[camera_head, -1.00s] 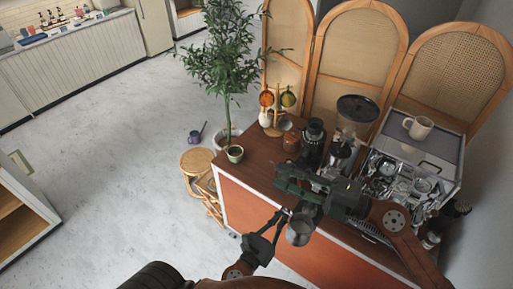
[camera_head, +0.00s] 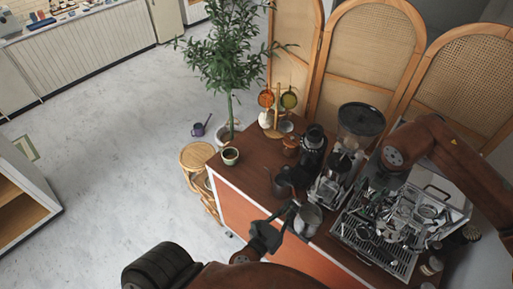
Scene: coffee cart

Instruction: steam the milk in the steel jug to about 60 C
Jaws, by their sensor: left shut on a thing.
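The steel jug (camera_head: 308,220) is at the counter's front edge, in front of the coffee machine's left side. My left gripper (camera_head: 290,222) is shut on the jug from its left side. The milk inside cannot be made out. The chrome espresso machine (camera_head: 385,248) stands at the right of the counter, with its drip tray towards the front. The steam wand cannot be told apart among the metal parts. My right arm reaches over the machine from the right. Its gripper is lost among the dark and chrome parts below the arm, so its jaws cannot be judged.
A black grinder with a dark hopper (camera_head: 361,119) stands left of the machine. A dark pitcher (camera_head: 284,184) stands behind the jug.

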